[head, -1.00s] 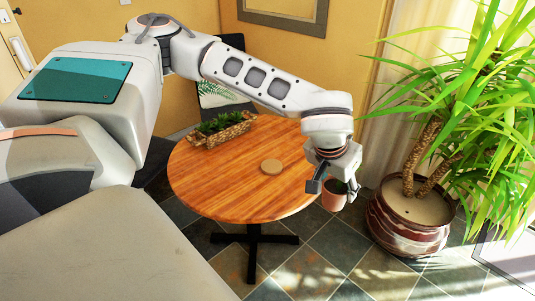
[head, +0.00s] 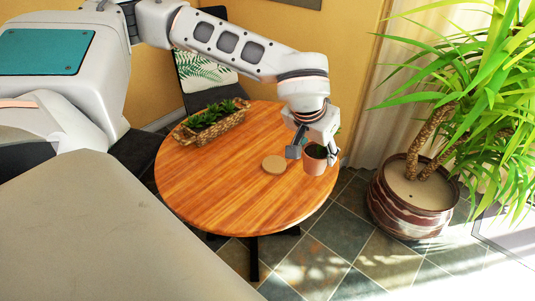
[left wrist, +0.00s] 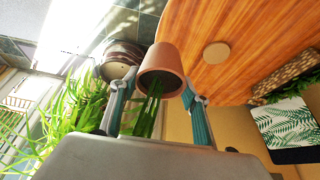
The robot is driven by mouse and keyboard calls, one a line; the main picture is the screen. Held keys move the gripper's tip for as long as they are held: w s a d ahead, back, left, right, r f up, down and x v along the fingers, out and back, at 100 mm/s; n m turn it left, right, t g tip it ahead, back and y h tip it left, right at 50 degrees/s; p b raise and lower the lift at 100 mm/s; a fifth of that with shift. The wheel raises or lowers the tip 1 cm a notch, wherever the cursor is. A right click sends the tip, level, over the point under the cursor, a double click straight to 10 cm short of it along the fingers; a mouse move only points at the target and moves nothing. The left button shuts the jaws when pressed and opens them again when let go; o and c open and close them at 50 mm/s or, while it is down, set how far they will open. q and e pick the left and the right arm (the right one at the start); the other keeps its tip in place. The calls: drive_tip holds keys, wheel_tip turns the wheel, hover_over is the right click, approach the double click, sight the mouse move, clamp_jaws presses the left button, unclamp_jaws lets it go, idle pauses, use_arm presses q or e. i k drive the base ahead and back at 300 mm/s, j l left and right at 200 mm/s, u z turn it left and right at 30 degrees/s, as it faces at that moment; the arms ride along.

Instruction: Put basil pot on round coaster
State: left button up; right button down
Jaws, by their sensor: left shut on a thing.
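The terracotta basil pot (head: 314,166) is held in my left gripper (head: 313,154), at the right edge of the table in the head view. In the left wrist view the pot (left wrist: 161,66) sits between the two fingers of the gripper (left wrist: 158,100), with green leaves showing by it. The round coaster (head: 274,164) is a tan disc lying flat and bare on the table, left of the pot. It also shows in the left wrist view (left wrist: 216,53), apart from the pot. My right gripper is not in view.
The round wooden table (head: 225,200) is clear around the coaster. A woven planter basket (head: 212,128) stands at its back left. A chair with a leaf-print cushion (head: 205,72) is behind. A big potted plant (head: 412,200) stands on the floor to the right.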

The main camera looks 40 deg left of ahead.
sight(274, 163)
drive_tip(key=i+j, duration=0.1)
drive_tip(key=j, duration=0.25)
drive_tip(key=i+j, duration=0.1)
drive_tip(key=j, duration=0.3)
drive_tip(key=i+j, duration=0.1)
drive_tip(key=j, duration=0.25)
drive_tip(key=i+j, duration=0.1)
drive_tip(key=j, duration=0.3)
